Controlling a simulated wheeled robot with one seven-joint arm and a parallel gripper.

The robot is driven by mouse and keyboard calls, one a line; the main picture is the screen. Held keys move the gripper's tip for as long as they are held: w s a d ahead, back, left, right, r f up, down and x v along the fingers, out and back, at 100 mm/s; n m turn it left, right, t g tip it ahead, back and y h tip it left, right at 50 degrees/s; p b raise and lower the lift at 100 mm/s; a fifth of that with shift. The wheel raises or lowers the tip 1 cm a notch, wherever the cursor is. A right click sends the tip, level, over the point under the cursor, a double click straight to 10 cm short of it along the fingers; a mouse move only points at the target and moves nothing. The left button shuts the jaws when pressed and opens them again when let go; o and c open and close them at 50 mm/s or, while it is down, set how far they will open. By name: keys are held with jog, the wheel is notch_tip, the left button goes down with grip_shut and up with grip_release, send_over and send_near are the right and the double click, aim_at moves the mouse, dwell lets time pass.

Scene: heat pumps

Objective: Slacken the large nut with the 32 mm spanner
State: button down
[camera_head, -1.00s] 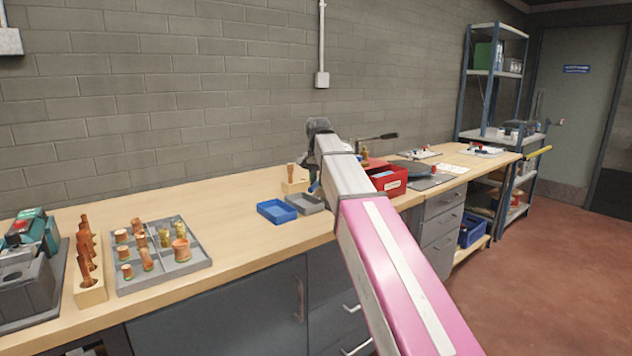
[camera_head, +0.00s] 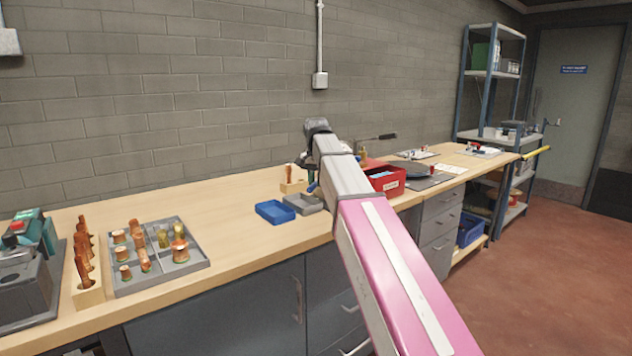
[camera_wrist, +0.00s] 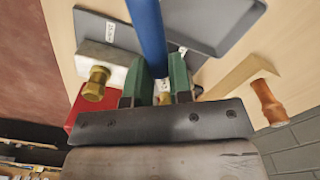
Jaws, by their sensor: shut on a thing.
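In the wrist view my gripper (camera_wrist: 157,84) has green fingers closed on a blue bar (camera_wrist: 148,35), which looks like the handle of a spanner. The bar runs away from the fingers to the top edge. Its jaw end and any size mark are out of sight. A brass hex fitting (camera_wrist: 97,82) sits on a pale block at the left, apart from the fingers; I cannot tell whether it is the large nut. A small brass piece shows between the fingers. In the head view my arm hides the gripper, and the spanner's contact with a nut cannot be seen.
On the bench (camera_head: 235,190) are a blue tray (camera_head: 275,212), a grey tray beside it, a red box (camera_head: 386,181) and a divided tray (camera_head: 183,267) of copper fittings. A wooden block (camera_wrist: 232,77) holding a copper piece stands right of the fingers.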

jog(key=shift+w+d, duration=0.3)
jog(key=shift+w, duration=0.35)
jog(key=shift+w+d, duration=0.25)
jog(key=shift+w, duration=0.35)
dwell(0.5)
jog(key=shift+d, duration=0.1)
